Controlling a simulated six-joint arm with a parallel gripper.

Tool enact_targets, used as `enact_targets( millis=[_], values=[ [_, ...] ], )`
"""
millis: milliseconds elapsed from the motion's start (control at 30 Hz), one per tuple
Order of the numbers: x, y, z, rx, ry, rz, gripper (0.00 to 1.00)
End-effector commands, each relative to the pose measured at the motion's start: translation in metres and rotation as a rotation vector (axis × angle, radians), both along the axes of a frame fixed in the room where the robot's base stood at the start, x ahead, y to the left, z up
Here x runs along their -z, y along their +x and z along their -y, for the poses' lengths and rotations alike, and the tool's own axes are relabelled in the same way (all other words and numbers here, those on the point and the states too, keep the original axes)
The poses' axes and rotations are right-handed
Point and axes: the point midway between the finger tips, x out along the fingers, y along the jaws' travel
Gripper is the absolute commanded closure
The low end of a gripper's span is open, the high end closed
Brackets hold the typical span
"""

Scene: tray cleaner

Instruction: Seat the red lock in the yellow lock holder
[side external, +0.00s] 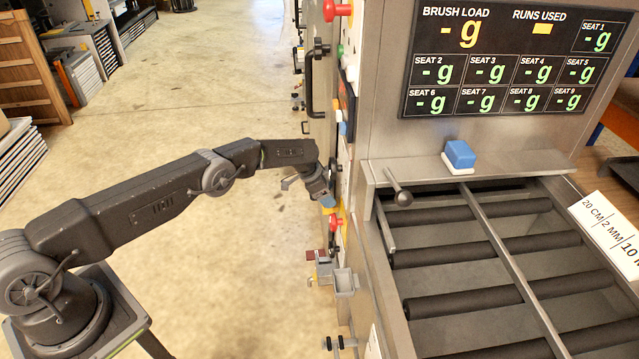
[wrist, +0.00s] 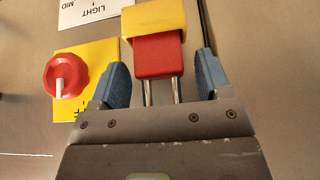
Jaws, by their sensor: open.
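The red lock (wrist: 158,56) is in the upper middle of the wrist view, with its two metal shackle legs pointing toward my gripper. The yellow lock holder (wrist: 154,17) is directly above it in that view and meets the top of the red body. How deep the lock sits in it I cannot tell. My gripper (wrist: 160,82) is open, with one blue finger pad on each side of the lock and a visible gap on both sides. In the side view my gripper (side external: 328,203) is close to the machine's side panel; lock and holder cannot be made out clearly there.
A red knob (wrist: 68,76) on a yellow plate is left of my left finger in the wrist view. A white label (wrist: 92,10) lies above it. In the side view, a grey bracket (side external: 345,282) juts from the panel below my gripper.

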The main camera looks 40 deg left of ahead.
Motion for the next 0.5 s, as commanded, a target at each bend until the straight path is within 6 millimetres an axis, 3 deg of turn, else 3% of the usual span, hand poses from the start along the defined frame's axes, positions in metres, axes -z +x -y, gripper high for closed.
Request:
enact_targets(
  millis=[300, 500],
  values=[
    [-0.028, -0.011, -0.012, -0.002, 0.0, 0.002, 0.29],
    [-0.06, -0.023, -0.024, -0.002, 0.0, 0.003, 0.29]
  ],
)
